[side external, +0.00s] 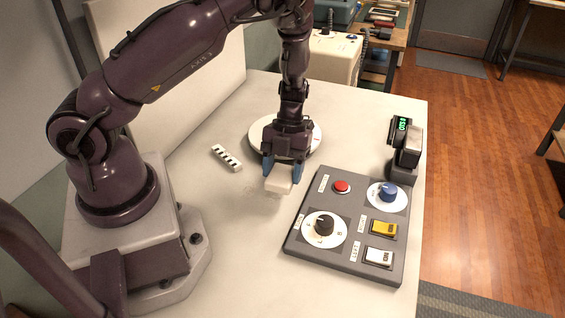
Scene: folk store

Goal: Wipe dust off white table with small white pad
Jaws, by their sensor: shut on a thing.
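The white table (190,185) carries my arm's base on its left side. My gripper (283,181) points down near the middle of the table, with its blue fingers shut on a small white pad (279,185). The pad is at or just above the table surface; I cannot tell if it touches. A faint greyish patch of dust (257,192) lies on the table just left of and below the pad. The gripper hides part of a round white plate (262,146) behind it.
A grey control panel (297,241) with knobs and buttons lies close to the right of the pad. A dark device with a green display (403,150) stands at the table's right edge.

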